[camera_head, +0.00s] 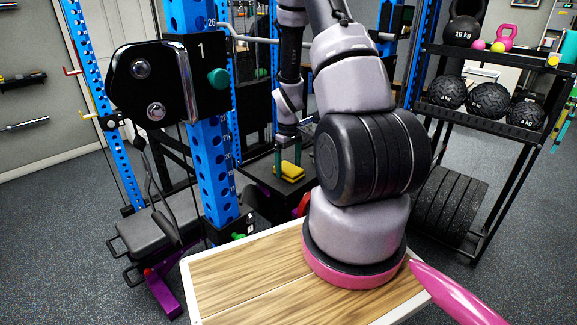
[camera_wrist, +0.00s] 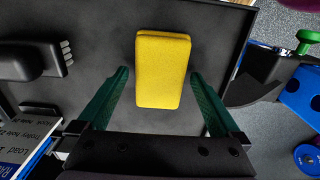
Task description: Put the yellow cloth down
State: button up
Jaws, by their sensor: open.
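The yellow cloth (camera_wrist: 162,70) is a thick folded rectangle lying flat on a black surface (camera_wrist: 95,85) in the wrist view. My gripper (camera_wrist: 158,95) is open, with one green finger on each side of the cloth's near part. There is a visible gap between each finger and the cloth. In the head view the yellow cloth (camera_head: 290,171) sits below my gripper (camera_head: 289,160) on the black surface (camera_head: 262,179), behind my arm.
A black brush-like object (camera_wrist: 35,62) lies left of the cloth. A blue rack post (camera_head: 208,120) stands left of my arm. A shelf rack (camera_head: 475,120) with balls and kettlebells stands at the right. A wooden top (camera_head: 235,282) is in front.

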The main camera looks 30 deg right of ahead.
notch_tip(320, 180, up, 11)
notch_tip(320, 180, up, 19)
jog(key=m+t, duration=0.3)
jog(key=m, duration=0.1)
send_over(288, 168)
jog(key=s+a, duration=0.5)
jog(key=a, duration=0.1)
jog(key=s+a+r+m+t+y, duration=0.2)
jog(key=s+a+r+m+t, duration=0.2)
jog(key=s+a+r, duration=0.3)
jog(key=s+r, duration=0.5)
jog(key=s, duration=0.2)
jog(key=shift+r, duration=0.2)
